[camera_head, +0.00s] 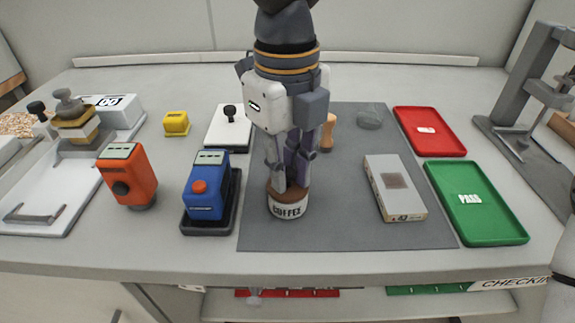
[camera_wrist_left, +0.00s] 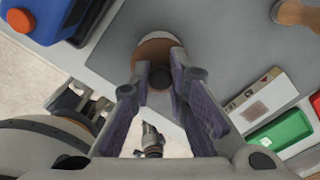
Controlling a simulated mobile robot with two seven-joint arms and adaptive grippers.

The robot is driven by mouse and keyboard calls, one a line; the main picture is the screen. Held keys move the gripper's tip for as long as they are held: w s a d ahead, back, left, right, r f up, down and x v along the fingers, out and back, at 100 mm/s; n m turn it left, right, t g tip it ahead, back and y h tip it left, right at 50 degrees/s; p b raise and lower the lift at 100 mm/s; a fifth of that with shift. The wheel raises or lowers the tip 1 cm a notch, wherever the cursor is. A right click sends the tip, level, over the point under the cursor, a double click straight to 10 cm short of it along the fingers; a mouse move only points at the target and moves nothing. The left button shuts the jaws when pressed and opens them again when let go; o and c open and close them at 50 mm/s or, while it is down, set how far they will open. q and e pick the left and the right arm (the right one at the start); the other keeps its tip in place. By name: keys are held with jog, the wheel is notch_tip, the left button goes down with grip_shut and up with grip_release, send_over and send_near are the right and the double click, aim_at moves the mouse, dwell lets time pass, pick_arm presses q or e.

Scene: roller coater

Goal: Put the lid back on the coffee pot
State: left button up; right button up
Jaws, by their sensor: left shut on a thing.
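The coffee pot (camera_head: 288,209) is a short white pot marked COFFEE, upright on the grey mat near its front left. Its brown lid (camera_head: 272,188) shows at the pot's top, and in the left wrist view the lid (camera_wrist_left: 151,48) is a brown disc with a dark knob (camera_wrist_left: 160,77). My left gripper (camera_head: 291,186) points down over the pot, shut on the lid's knob; the knob is between its fingertips in the left wrist view (camera_wrist_left: 158,76). Whether the lid is fully seated or slightly raised I cannot tell.
A blue device (camera_head: 206,186) in a dark tray and an orange device (camera_head: 128,177) stand left of the pot. A boxed item (camera_head: 394,188) lies right on the grey mat (camera_head: 340,232). Green (camera_head: 489,208) and red (camera_head: 432,128) trays are farther right. A wooden-coloured object (camera_head: 328,133) stands behind the gripper.

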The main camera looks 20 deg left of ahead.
pick_arm(q)
jog(key=shift+f, duration=0.2)
dwell(0.5)
jog(key=o, duration=1.3)
jog(key=shift+c, duration=0.2)
jog(key=shift+r, duration=0.1)
jog(key=shift+r, duration=3.45)
grip_shut()
